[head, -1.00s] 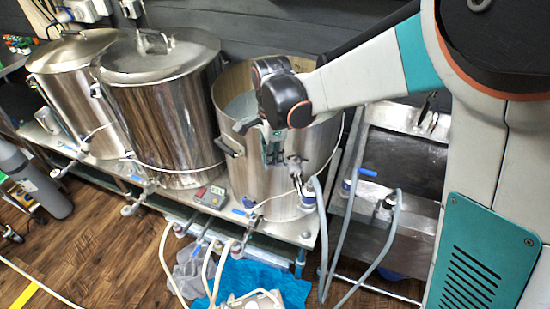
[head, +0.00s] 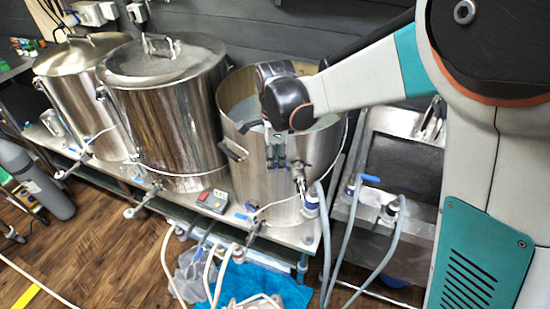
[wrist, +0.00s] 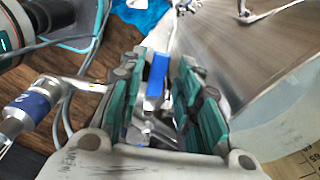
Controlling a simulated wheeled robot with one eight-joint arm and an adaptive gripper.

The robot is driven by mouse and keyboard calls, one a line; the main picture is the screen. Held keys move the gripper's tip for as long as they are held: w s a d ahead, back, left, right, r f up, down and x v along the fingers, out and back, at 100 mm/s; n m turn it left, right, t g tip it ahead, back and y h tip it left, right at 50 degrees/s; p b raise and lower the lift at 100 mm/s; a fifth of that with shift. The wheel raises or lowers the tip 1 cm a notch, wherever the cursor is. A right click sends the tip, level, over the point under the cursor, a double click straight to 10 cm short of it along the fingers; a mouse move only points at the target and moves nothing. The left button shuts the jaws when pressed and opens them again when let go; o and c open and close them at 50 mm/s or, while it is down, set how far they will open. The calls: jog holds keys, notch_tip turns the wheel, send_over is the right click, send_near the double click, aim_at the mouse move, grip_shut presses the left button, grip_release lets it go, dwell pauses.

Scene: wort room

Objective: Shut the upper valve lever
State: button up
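My gripper (head: 275,158) points down beside the kettle wall, close to that valve. In the wrist view my gripper (wrist: 159,62) is open, with teal pads on both sides. A blue lever (wrist: 157,75) shows between the pads, with a visible gap on each side. Metal valve parts (wrist: 148,128) show below it. In the head view the lever is mostly hidden, and contact cannot be told.
Two lidded kettles (head: 165,120) (head: 75,100) stand to the left. A grey hose (head: 325,240) hangs from the valve. Another blue lever (head: 370,178) is to the right. A small control box (head: 213,200) sits on the bench. The wooden floor in front is partly clear.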

jog(key=shift+r, duration=0.15)
notch_tip(320, 180, up, 12)
dwell(0.7)
